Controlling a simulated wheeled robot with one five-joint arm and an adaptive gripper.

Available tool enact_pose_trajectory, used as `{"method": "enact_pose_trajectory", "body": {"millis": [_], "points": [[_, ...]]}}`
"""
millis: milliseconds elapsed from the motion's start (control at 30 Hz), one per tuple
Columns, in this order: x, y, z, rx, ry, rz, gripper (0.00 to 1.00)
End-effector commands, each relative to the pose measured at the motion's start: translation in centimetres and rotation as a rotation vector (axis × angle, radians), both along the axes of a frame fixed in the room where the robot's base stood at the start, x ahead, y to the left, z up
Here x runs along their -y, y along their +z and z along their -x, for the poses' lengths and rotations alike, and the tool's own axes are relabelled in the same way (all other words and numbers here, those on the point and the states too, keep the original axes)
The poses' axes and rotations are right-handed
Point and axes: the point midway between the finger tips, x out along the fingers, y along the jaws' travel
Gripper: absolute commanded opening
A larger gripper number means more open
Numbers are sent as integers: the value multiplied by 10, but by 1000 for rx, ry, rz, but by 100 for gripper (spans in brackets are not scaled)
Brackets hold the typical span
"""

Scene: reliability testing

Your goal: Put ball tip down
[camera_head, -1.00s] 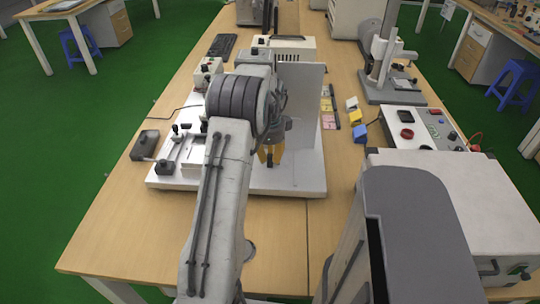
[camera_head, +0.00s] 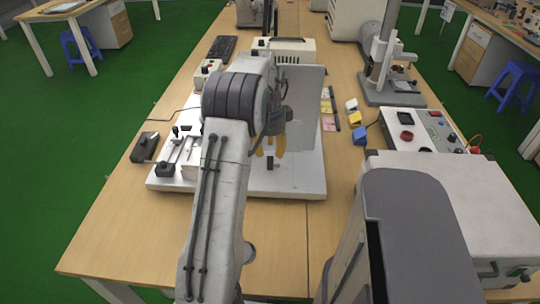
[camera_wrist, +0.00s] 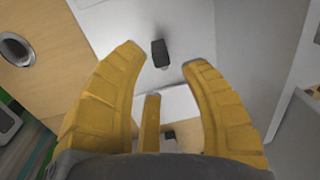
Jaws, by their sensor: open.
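A small dark piece, probably the ball tip (camera_head: 271,162), stands on the white base plate (camera_head: 300,183) in the head view. In the wrist view the dark piece (camera_wrist: 160,50) shows beyond my fingertips, with a small nub at one end. My gripper (camera_head: 269,148) has yellow fingers, spread apart and empty, just above and behind the piece in the picture. In the wrist view a clear gap shows between the fingers and nothing is held. My arm hides part of the plate's left side.
A grey upright panel (camera_head: 305,105) stands on the plate right of my gripper. A small slide fixture (camera_head: 182,152) lies at the plate's left, with a black box (camera_head: 145,147) beside it. A control box (camera_head: 420,130) stands at the right.

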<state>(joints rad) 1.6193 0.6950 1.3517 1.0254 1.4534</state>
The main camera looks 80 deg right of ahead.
Motion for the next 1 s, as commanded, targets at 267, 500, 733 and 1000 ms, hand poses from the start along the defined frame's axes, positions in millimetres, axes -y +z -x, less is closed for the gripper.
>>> {"method": "enact_pose_trajectory", "body": {"millis": [267, 500, 733, 1000], "points": [[-3, 49, 0, 0, 0, 3, 40], [-5, 72, 0, 0, 0, 0, 40], [-6, 79, 0, 0, 0, -1, 40], [-6, 79, 0, 0, 0, -1, 40]]}}
